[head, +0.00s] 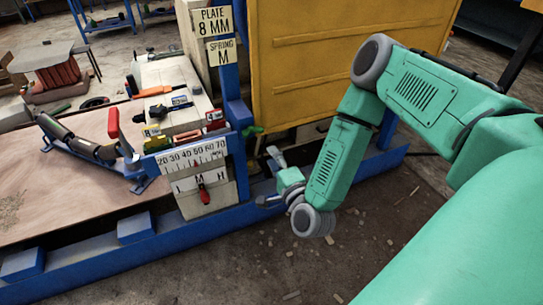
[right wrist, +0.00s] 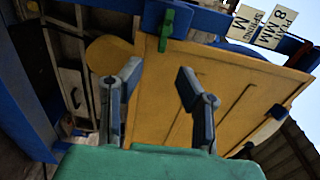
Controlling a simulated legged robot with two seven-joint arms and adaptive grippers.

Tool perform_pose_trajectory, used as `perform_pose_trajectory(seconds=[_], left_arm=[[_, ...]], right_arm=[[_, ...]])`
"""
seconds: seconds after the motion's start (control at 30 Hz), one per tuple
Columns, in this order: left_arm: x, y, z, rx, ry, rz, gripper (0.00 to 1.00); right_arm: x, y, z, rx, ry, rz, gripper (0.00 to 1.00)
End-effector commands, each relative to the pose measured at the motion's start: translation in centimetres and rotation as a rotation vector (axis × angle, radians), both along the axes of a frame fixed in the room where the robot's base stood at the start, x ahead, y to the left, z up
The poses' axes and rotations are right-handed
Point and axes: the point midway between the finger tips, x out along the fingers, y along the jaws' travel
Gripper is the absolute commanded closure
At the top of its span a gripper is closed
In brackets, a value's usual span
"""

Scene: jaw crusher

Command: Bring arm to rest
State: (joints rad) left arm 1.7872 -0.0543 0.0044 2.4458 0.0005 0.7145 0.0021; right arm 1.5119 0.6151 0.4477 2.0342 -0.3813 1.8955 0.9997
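My right arm comes in from the right in the head view, bent at the elbow, with its forearm hanging down in front of the blue frame. My right gripper (head: 270,178) is at the blue frame's near side, to the right of the scale panel. In the right wrist view my right gripper (right wrist: 158,74) has its two grey fingers spread apart with nothing between them. Behind the fingers is the yellow panel (right wrist: 240,85). My left arm and left gripper do not show in either view.
A yellow panel (head: 340,50) stands behind my arm. Small tools lie on a pale block (head: 165,75). The floor (head: 260,265) in front is open, with scattered chips.

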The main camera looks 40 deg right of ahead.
Motion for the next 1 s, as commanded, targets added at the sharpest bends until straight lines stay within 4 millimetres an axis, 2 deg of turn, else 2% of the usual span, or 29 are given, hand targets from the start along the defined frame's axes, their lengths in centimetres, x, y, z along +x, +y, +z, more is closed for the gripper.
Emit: perform_pose_trajectory(seconds=[0.37,0.47,0.57,0.6,0.67,0.73,0.8,0.9,1.0], left_arm=[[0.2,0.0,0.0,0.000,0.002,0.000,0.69],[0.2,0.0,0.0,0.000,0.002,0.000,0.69],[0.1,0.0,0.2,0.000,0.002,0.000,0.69],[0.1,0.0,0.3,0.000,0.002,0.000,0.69],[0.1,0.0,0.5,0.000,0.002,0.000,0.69],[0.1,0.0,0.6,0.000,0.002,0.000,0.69],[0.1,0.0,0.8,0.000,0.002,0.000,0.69],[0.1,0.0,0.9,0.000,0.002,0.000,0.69],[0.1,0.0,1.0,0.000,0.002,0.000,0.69]], right_arm=[[0.0,0.4,-0.2,-0.006,0.014,0.011,0.69],[-0.4,2.6,-1.3,-0.055,0.104,0.083,0.69],[-2.1,6.9,-3.9,-0.187,0.300,0.251,0.69],[-3.5,8.8,-5.3,-0.267,0.402,0.345,0.69],[-6.5,11.3,-7.4,-0.411,0.563,0.509,0.69],[-10.9,12.8,-9.5,-0.595,0.749,0.710,0.69],[-15.6,12.7,-10.9,-0.769,0.916,0.898,0.69],[-21.1,10.9,-11.4,-0.967,1.107,1.122,0.69],[-24.9,9.0,-11.0,-1.086,1.235,1.274,0.69]])
